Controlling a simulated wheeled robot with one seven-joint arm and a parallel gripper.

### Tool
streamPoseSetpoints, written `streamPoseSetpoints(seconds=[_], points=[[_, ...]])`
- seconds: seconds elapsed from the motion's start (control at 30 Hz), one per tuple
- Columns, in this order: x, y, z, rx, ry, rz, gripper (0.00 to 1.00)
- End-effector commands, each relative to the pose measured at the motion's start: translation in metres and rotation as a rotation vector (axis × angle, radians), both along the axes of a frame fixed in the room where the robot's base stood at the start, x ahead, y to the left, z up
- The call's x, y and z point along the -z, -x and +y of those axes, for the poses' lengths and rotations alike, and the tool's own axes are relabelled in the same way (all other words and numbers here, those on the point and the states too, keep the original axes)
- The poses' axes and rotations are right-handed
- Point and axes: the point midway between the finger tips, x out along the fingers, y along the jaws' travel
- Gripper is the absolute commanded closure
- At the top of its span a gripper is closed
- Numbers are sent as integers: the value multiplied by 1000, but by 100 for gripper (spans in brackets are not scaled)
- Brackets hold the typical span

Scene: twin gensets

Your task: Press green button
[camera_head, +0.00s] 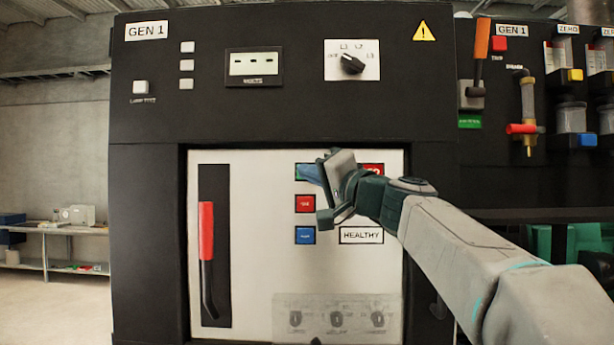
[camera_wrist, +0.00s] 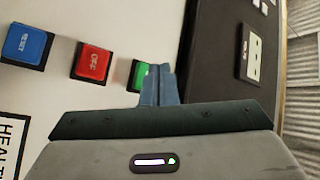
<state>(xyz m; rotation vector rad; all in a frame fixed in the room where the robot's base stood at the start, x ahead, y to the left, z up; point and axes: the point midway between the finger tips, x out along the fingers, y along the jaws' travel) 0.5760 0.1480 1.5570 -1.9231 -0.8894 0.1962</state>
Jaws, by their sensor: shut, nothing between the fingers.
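The green button (camera_wrist: 137,75) is on the white panel, in a row with a red OFF button (camera_wrist: 91,62) and a blue RESET button (camera_wrist: 27,43). My gripper (camera_wrist: 158,82) is shut and empty, and its fingertips overlap the right part of the green button in the wrist view. I cannot tell whether they touch it. In the head view, my gripper (camera_head: 312,172) covers most of the green button (camera_head: 300,171), leaving a small green edge. The red button (camera_head: 305,204) and blue button (camera_head: 305,235) show below it.
A HEALTHY label (camera_head: 361,235) and a partly hidden red display (camera_head: 373,169) are near my gripper. A red-handled lever (camera_head: 206,232) is at the panel's left. A clear cover (camera_head: 337,318) with several knobs is below. The dark GEN 1 cabinet frame (camera_head: 146,230) surrounds the recessed panel.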

Motion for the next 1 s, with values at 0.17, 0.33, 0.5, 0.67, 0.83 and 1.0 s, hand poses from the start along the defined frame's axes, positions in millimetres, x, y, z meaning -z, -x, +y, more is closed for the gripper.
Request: streamPoseSetpoints(seconds=[0.17,0.33,0.5,0.67,0.83,1.0], points=[[0,0,0,-1,0,0,100],[2,10,1,-1,1,-1,100],[2,27,2,-2,0,-2,100],[2,42,2,-1,0,0,100],[1,50,2,-1,0,0,100],[0,50,2,-1,0,1,100]])
